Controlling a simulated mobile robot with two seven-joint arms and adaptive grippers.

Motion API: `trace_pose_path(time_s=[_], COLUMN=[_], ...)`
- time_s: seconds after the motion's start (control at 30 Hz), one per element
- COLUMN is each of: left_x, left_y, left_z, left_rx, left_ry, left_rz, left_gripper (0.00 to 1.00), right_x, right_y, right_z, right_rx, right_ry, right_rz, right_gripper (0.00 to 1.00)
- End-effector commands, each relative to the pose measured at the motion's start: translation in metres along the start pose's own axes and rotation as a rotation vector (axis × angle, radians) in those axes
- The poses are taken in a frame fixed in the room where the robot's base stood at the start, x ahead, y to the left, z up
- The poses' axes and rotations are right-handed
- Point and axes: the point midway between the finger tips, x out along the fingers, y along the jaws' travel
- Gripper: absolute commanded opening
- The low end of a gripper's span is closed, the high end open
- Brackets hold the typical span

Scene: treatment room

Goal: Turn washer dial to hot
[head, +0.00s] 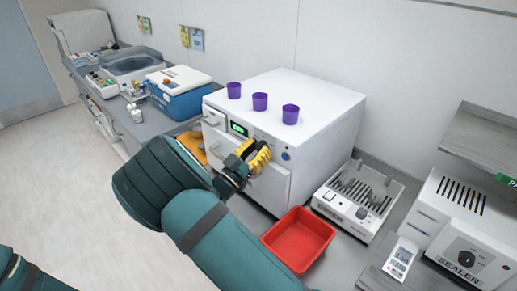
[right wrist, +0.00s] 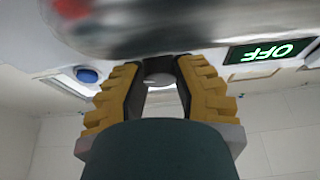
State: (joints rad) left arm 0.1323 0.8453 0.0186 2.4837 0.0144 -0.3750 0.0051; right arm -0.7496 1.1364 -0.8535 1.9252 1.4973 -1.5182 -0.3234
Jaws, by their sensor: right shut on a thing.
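The washer (head: 320,120) is a white box on the counter, with a green-lit display (head: 239,128) on its front panel. In the right wrist view the display (right wrist: 262,52) appears upside down and reads OFF. My right gripper (head: 260,158), with yellow ridged fingers, is at the front panel between the display and a blue button (head: 286,155). In the right wrist view its fingers are on either side of a small round grey dial (right wrist: 158,78), shut on it. The head view hides the dial behind the gripper, so its setting cannot be read. My left gripper is out of view.
Three purple cups (head: 260,101) stand on the washer. A red tray (head: 299,240) lies in front of its right side. A white device (head: 358,200) and a sealer (head: 467,240) are to the right. A blue cooler box (head: 179,96) is to the left.

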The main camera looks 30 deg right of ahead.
Motion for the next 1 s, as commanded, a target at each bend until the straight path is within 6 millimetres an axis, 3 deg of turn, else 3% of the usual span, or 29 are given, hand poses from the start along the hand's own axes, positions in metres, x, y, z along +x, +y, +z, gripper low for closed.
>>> trace_pose_path(time_s=[0.3, 0.73, 0.77, 0.83, 1.0], left_x=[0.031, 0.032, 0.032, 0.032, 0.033], left_y=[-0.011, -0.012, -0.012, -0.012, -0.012], left_z=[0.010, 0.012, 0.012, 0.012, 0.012], left_rx=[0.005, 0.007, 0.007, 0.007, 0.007], left_ry=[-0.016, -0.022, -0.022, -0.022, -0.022], left_rz=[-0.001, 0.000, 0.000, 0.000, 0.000], left_gripper=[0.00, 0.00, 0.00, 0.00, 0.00], right_x=[0.000, 0.002, 0.002, 0.002, 0.001], right_y=[0.000, 0.000, 0.000, 0.000, 0.000], right_z=[0.002, -0.002, -0.002, -0.002, -0.001], right_rx=[0.186, 0.235, 0.235, 0.235, 0.233], right_ry=[0.003, 0.005, 0.005, 0.005, 0.003], right_rz=[0.079, 0.098, 0.098, 0.098, 0.097], right_gripper=[0.00, 0.00, 0.37, 0.61, 0.61])
